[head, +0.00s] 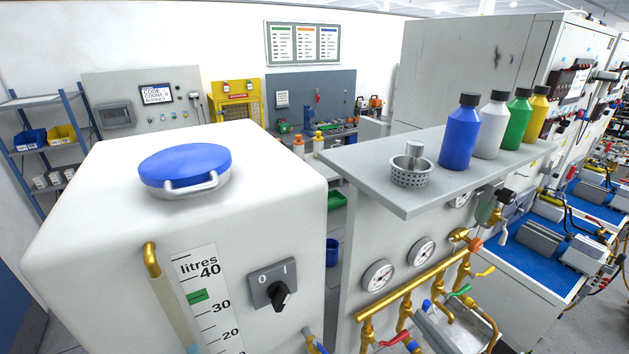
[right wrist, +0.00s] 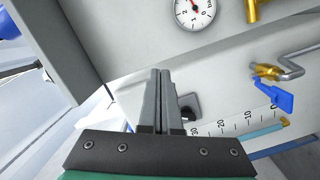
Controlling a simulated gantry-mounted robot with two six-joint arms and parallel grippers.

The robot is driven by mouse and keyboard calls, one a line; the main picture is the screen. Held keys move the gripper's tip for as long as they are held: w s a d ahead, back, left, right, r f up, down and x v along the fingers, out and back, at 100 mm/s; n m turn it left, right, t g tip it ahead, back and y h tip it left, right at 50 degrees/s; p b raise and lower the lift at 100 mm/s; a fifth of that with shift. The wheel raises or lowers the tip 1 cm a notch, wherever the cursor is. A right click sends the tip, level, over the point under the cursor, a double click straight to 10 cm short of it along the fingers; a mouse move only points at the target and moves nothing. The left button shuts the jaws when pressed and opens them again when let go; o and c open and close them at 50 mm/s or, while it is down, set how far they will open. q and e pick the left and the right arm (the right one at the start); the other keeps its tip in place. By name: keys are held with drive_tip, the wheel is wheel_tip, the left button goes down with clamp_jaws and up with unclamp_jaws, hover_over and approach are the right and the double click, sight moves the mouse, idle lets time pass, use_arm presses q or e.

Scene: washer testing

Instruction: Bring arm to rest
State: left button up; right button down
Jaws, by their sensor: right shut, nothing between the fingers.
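My right gripper (right wrist: 161,73) shows in the right wrist view, pointing up the picture. Its two grey fingers lie together, shut, with nothing between them. Behind them are a pale panel and a black knob (right wrist: 190,106), partly hidden by the fingers. I cannot clearly pick out either gripper in the head view. My left gripper does not show.
A white tank with a blue lid (head: 185,165) stands at left. A grey shelf (head: 350,165) carries a metal strainer (head: 411,170) and several bottles. Below it are gauges (head: 378,275) and brass pipes (head: 410,300). A blue-handled valve (right wrist: 274,96) shows in the wrist view.

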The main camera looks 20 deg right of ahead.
drive_tip(key=w+a+r+t+y+p, duration=0.15)
drive_tip(key=a+r, duration=0.25)
drive_tip(key=r, duration=0.5)
drive_tip(key=a+r+n+t+y, duration=0.15)
drive_tip(key=a+r, duration=0.25)
drive_tip(key=r, duration=0.5)
drive_tip(key=a+r+m+t+y, duration=0.15)
drive_tip(key=a+r, duration=0.25)
drive_tip(key=r, duration=0.6)
drive_tip(key=s+r+m+t+h, duration=0.3)
drive_tip(key=s+r+m+t, duration=0.2)
drive_tip(key=r+m, duration=0.7)
drive_tip(key=shift+s+r, duration=0.55)
drive_tip(key=shift+s, duration=0.1)
